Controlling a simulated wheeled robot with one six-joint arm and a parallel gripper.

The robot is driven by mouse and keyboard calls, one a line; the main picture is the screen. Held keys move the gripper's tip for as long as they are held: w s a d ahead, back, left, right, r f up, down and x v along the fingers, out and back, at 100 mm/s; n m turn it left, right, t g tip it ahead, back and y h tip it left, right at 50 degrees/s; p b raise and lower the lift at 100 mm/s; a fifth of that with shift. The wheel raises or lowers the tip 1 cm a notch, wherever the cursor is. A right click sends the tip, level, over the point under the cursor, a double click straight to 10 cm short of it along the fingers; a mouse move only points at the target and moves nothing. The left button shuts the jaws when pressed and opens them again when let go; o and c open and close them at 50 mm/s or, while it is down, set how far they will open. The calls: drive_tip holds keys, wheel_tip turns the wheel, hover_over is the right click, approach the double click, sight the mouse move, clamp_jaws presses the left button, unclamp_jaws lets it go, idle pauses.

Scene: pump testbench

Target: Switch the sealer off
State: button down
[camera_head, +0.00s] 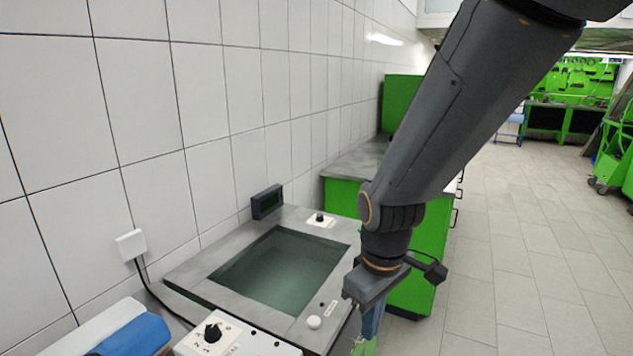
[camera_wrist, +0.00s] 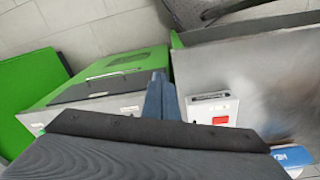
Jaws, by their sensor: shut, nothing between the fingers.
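A white unit with a black rotary knob (camera_head: 212,333) and printed numbers sits at the bottom edge of the head view, partly cut off. I cannot tell for sure whether it is the sealer. I cannot tell whether the switch is on or off. My gripper (camera_head: 368,325) points down at the right of the tank in the head view. Its closed fingers (camera_wrist: 158,95) show in the wrist view, empty and apart from the red switch.
A water tank (camera_head: 185,275) with a grey rim stands by the tiled wall; a small dark display (camera_head: 267,201) is behind it. A green cabinet (camera_head: 428,245) stands beyond. A blue object (camera_head: 135,337) lies bottom left. The tiled floor at right is clear.

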drive_tip(key=s+d+f+m, duration=0.1)
drive_tip(key=s+d+m, duration=0.2)
drive_tip(key=d+m, duration=0.5)
drive_tip(key=shift+d, duration=0.8)
